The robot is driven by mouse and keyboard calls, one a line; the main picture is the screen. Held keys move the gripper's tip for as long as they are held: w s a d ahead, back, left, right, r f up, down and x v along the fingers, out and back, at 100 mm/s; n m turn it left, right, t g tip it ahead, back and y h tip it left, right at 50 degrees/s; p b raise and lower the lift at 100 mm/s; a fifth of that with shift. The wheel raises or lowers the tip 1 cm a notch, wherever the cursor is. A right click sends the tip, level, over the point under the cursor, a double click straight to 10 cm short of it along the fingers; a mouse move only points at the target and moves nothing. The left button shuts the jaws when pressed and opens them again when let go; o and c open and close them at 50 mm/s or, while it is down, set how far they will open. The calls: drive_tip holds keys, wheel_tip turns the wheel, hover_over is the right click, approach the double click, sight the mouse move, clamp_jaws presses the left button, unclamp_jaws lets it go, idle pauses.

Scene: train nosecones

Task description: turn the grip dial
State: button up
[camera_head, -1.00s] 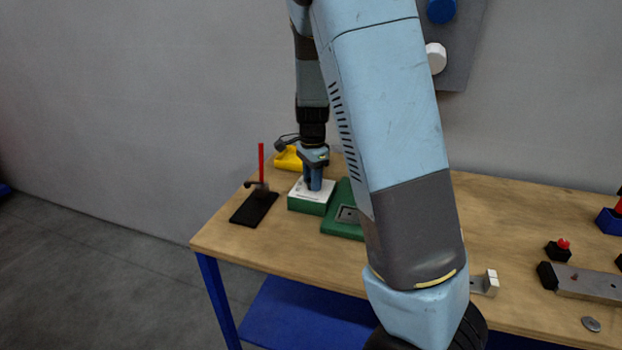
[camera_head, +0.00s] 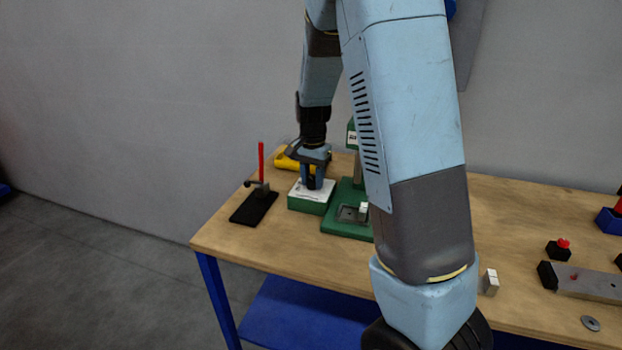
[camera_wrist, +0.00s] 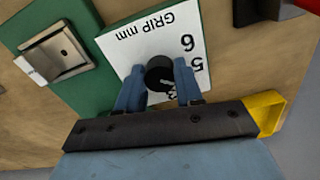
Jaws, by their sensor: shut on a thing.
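The grip dial is a round black knob (camera_wrist: 160,74) on a white plate (camera_wrist: 125,50) marked "GRIP mm", with the numbers 5 and 6 showing in the wrist view. The plate tops a green box (camera_head: 307,204) at the left of the bench. My gripper (camera_wrist: 159,84) reaches down over it with its two blue fingers on either side of the knob, shut on it. In the head view my gripper (camera_head: 312,180) stands upright above the box and hides the knob. Part of the dial's markings is hidden by the knob and fingers.
A green stand (camera_head: 340,226) with a metal plate is close to the right of the box. A black base with a red lever (camera_head: 262,165) stands to the left, and a yellow tray (camera_head: 286,161) lies behind. My arm hides the bench's middle.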

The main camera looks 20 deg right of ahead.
sight(313, 179)
drive_tip(key=n, duration=0.6)
drive_tip(key=shift+w+r, duration=0.15)
drive_tip(key=shift+w, duration=0.05)
drive_tip(key=n, duration=0.7)
drive_tip(key=shift+d, duration=0.15)
drive_tip(key=shift+s, duration=0.1)
drive_tip(key=o, duration=1)
drive_tip(key=shift+o, duration=0.2)
wheel_tip(313, 179, up, 13)
drive_tip(key=shift+r, duration=0.2)
